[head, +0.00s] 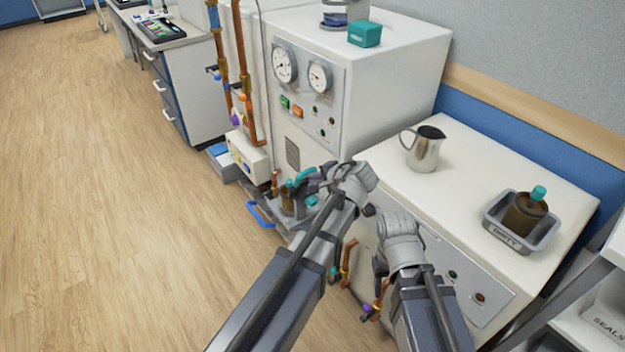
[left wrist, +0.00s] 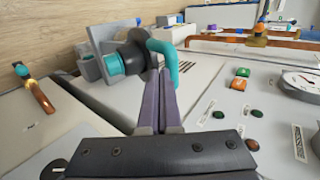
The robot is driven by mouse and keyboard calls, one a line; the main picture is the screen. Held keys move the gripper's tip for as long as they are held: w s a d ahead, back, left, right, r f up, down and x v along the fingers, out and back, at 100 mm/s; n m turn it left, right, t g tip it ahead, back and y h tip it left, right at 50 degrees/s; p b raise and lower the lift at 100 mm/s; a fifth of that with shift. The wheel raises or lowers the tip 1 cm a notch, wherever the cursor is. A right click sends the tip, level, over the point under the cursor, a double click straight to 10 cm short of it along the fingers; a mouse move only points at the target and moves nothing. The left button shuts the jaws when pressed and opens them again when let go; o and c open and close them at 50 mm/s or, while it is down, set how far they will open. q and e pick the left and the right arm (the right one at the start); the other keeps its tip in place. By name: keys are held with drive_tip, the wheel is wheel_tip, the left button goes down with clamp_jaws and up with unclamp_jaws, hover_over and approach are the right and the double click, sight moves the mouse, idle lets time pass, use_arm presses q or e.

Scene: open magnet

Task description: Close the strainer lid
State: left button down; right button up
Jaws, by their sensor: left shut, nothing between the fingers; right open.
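The strainer (head: 288,200) sits low between the tall white machine and the lower white cabinet, partly hidden by my left arm. In the left wrist view it has a dark round body (left wrist: 135,57) and a curved teal handle (left wrist: 165,62). I cannot tell clearly how far its lid stands open. My left gripper (head: 318,178) is shut and empty, its fingers (left wrist: 168,78) right beside the teal handle; whether they touch it is unclear. My right gripper (head: 392,222) is open, in front of the lower cabinet, away from the strainer; its fingertips are hard to make out.
The tall machine (head: 400,65) with gauges stands behind. On the lower cabinet (head: 470,185) are a metal jug (head: 424,150) and a grey tray (head: 508,236) holding a brown jar (head: 524,212). Copper pipes (head: 348,262) and a blue handle (head: 258,213) stick out low. Open floor lies left.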

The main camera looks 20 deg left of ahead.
use_arm(q)
drive_tip(key=w+a+r+g+h+p, duration=0.2)
drive_tip(key=w+a+g+h+p, duration=0.45)
drive_tip(key=w+a+p, duration=0.35)
drive_tip(key=w+a+f+h+b, duration=0.1)
drive_tip(key=w+a+f+b, duration=0.2)
drive_tip(key=a+f+b, duration=0.2)
drive_tip(key=w+a+f+h+b, duration=0.1)
drive_tip(key=w+a+f+b, duration=0.2)
drive_tip(key=a+f+b, duration=0.3)
drive_tip(key=shift+w+f+b, duration=0.2)
drive_tip(key=shift+f+b, duration=1.05)
drive_tip(key=shift+f, duration=0.45)
drive_tip(key=shift+r, duration=0.1)
